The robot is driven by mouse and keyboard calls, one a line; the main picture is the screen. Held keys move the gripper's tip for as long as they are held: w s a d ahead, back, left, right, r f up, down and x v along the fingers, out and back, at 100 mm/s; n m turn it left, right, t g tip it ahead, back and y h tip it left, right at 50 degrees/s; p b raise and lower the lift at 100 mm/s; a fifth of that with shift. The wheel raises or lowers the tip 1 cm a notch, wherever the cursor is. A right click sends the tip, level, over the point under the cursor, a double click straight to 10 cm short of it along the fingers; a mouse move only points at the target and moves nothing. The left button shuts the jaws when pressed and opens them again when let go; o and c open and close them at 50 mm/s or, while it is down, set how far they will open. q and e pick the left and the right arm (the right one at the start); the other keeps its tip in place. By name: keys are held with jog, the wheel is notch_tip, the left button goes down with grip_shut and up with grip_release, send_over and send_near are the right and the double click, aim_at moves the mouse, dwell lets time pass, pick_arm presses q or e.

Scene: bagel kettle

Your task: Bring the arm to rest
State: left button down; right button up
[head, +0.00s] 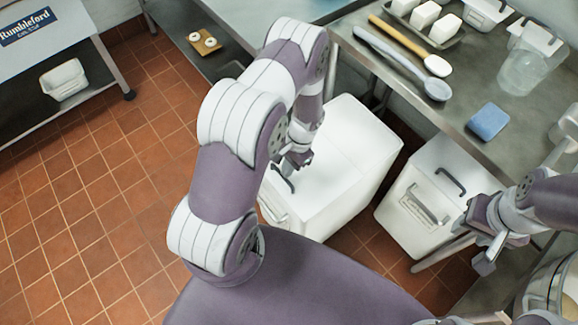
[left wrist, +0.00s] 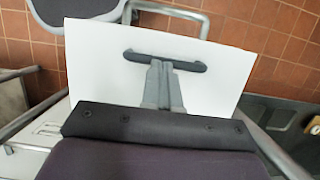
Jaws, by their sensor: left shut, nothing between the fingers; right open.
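My left arm reaches from the bottom of the head view up and over a white lidded bin (head: 345,160). My left gripper (head: 294,163) is low over the bin's lid, partly hidden by the arm. In the left wrist view its fingers (left wrist: 160,68) are together and empty, with their tips overlapping the dark lid handle (left wrist: 190,66) in the picture. I cannot tell whether they touch it. My right gripper (head: 480,250) is open and empty at the right, in front of a second white bin (head: 412,205).
A steel counter (head: 400,95) holds a blue sponge (head: 488,122), a wooden spoon (head: 410,42), a grey ladle (head: 405,65) and a clear jug (head: 523,70). A tray of white blocks (head: 425,15) is behind. The tiled floor (head: 90,210) at left is clear.

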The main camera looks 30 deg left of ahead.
pick_arm(q)
jog(key=v, duration=1.2)
jog(key=shift+r, duration=0.15)
